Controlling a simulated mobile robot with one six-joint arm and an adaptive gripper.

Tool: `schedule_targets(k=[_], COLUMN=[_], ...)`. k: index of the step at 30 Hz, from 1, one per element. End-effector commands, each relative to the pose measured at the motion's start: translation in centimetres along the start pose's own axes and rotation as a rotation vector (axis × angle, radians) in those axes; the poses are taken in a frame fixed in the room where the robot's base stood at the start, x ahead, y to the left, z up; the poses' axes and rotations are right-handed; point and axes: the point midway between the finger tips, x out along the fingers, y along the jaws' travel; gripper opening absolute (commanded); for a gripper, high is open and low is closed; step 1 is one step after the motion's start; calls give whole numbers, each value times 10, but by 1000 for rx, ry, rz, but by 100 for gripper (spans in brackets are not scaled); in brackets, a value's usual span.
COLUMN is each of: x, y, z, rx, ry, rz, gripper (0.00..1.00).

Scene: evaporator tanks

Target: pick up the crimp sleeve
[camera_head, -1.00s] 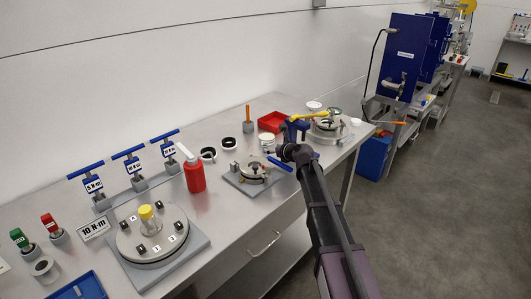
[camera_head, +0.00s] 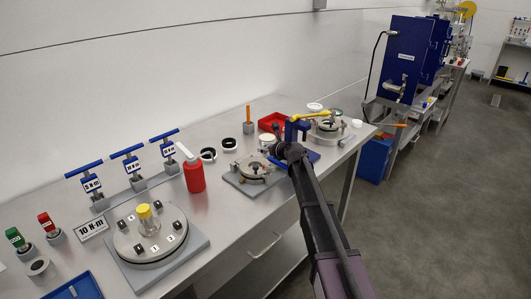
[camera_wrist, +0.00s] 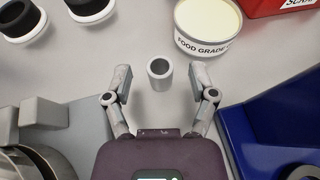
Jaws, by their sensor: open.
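The crimp sleeve (camera_wrist: 159,73) is a small grey metal tube. In the wrist view it stands upright on the bench, its open end facing the camera. My gripper (camera_wrist: 160,78) is open, with one finger on each side of the sleeve. Both fingers look apart from it, and the sleeve sits near the fingertips. In the head view my gripper (camera_head: 277,150) is over the bench behind the grey clamp fixture, mostly hidden by my arm. I cannot make out the sleeve in that view.
A white tub marked food grade (camera_wrist: 207,27) stands just beyond the right finger. A red scrap bin (camera_wrist: 275,7) is behind it. A blue stand (camera_wrist: 268,135) is close on the right, and a grey fixture base (camera_wrist: 85,130) on the left. Two black-and-white rings (camera_wrist: 18,18) lie at upper left.

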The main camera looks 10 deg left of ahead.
Motion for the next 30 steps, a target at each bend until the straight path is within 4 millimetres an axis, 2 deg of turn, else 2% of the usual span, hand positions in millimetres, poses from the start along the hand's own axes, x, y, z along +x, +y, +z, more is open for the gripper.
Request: schedule_targets(k=[1, 5, 22, 23, 29, 30], x=[8, 14, 14, 14, 14, 14], y=[-1, -1, -1, -2, -2, -2], z=[-1, -1, 0, 0, 0, 0], rx=[0, 0, 0, 0, 1, 1], ry=[0, 0, 0, 0, 0, 0], rz=[0, 0, -2, -2, -2, -2], gripper=[73, 73, 73, 68, 8, 6])
